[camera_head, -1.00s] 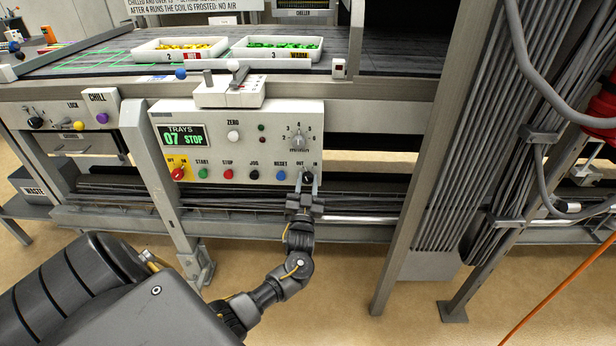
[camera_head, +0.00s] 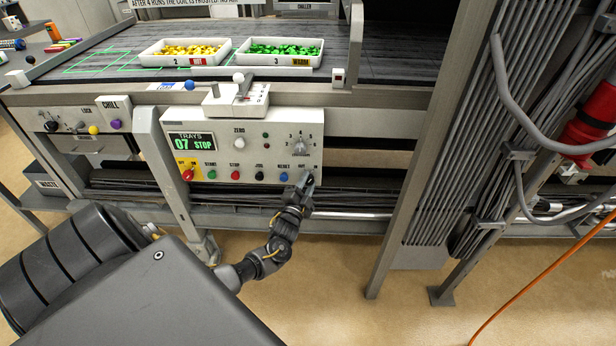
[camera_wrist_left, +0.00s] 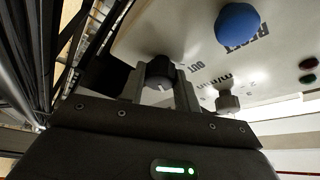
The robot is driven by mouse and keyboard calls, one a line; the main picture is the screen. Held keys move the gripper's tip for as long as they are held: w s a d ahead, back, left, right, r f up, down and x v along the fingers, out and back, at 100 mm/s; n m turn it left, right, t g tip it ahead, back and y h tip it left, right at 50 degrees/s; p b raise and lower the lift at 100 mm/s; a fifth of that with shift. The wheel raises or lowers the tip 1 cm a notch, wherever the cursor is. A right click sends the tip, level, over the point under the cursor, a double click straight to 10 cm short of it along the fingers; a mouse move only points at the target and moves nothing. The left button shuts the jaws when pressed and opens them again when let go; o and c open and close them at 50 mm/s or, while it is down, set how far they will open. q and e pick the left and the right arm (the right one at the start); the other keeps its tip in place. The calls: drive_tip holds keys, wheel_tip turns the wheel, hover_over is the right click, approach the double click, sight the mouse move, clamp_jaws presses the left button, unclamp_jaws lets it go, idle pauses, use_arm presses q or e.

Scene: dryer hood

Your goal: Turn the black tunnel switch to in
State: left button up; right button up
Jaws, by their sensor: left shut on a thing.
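The black tunnel switch (camera_head: 310,179) is a small round knob at the lower right of the white control panel, under the OUT and IN labels. My left gripper (camera_head: 307,182) is shut on it, coming from below with the wrist leaning. In the left wrist view the black knob (camera_wrist_left: 160,71) sits between the two grey fingers (camera_wrist_left: 160,88), and the OUT label shows beside it. The fingers cover much of the knob in the head view, so I cannot tell which label it points to. My right gripper is not in view.
The blue RESET button (camera_head: 284,177) is close left of the switch, with the black JOG button (camera_head: 259,176) further left. A speed dial (camera_head: 299,146) sits above. The display (camera_head: 191,142) reads 07 STOP. A grey post (camera_head: 418,150) stands to the right.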

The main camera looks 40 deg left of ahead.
use_arm(q)
drive_tip(key=shift+d+r+m, duration=0.1)
drive_tip(key=shift+r+m, duration=0.15)
drive_tip(key=shift+m, duration=0.15)
drive_tip(key=shift+m+h+p, duration=0.6)
drive_tip(key=shift+m+p, duration=0.4)
drive_tip(key=shift+p, duration=0.2)
drive_tip(key=shift+f+m+g, duration=0.15)
drive_tip(key=shift+m+g, duration=0.15)
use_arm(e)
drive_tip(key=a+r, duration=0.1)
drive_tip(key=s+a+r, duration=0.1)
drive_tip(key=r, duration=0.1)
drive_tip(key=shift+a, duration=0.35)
use_arm(q)
drive_tip(key=o, duration=1)
drive_tip(key=shift+w, duration=0.1)
drive_tip(key=shift+c, duration=0.2)
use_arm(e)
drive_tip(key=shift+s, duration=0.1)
